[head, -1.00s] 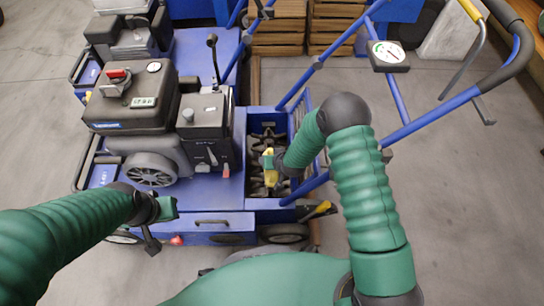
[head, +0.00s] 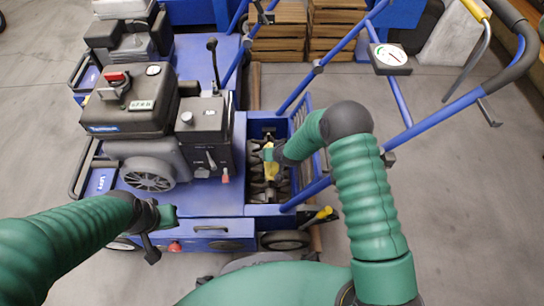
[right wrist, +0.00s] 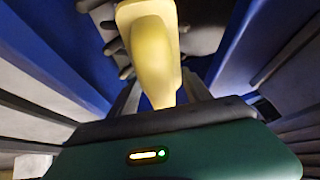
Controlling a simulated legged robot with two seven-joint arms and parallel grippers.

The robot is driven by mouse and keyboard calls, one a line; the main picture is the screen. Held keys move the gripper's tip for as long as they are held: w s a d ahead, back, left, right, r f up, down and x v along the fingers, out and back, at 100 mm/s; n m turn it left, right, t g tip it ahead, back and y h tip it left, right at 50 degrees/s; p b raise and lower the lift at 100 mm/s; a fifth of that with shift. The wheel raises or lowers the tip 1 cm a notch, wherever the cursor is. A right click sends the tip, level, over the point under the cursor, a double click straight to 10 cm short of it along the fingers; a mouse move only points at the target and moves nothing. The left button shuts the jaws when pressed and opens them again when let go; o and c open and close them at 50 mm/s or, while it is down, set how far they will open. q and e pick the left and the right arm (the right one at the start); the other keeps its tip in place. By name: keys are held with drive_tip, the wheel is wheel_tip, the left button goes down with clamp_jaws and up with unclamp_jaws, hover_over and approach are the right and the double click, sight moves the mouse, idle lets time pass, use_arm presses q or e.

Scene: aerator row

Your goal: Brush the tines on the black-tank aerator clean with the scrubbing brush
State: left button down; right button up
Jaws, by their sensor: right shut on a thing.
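The black-tank aerator (head: 130,105) stands nearest me, with a blue deck. Its dark tines (head: 258,190) sit in an open blue bay to the right of the engine. My right gripper (head: 273,155) is down in the bay, shut on the yellow scrubbing brush (head: 268,170). The brush also shows in the right wrist view (right wrist: 150,50), its yellow body standing up from the jaws with dark tine shapes beyond. Its bristles are hidden, so contact with the tines is unclear. My left gripper (head: 160,230) hangs in front of the aerator, empty; its jaw opening is unclear.
A second aerator (head: 125,40) stands behind. Blue handle tubes with a white gauge (head: 390,56) rise right of the bay, close to my right arm. A yellow-tipped lever (head: 323,213) sits by the wheel (head: 285,240). Wooden crates (head: 280,30) stand behind. The floor at right is clear.

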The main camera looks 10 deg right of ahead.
drive_tip(key=shift+s+f, duration=0.1)
drive_tip(key=shift+s+a+p, duration=0.15)
drive_tip(key=shift+s+p, duration=0.3)
drive_tip(key=shift+s, duration=0.2)
drive_tip(key=shift+s+a+p, duration=0.15)
drive_tip(key=shift+s+p, duration=0.25)
drive_tip(key=shift+s, duration=0.2)
drive_tip(key=shift+s+a+f+p, duration=0.15)
drive_tip(key=shift+s+p, duration=0.1)
drive_tip(key=shift+s, duration=0.4)
drive_tip(key=shift+s+a+r+p, duration=0.1)
drive_tip(key=shift+s+p, duration=0.15)
drive_tip(key=shift+s, duration=0.4)
drive_tip(key=shift+f, duration=0.1)
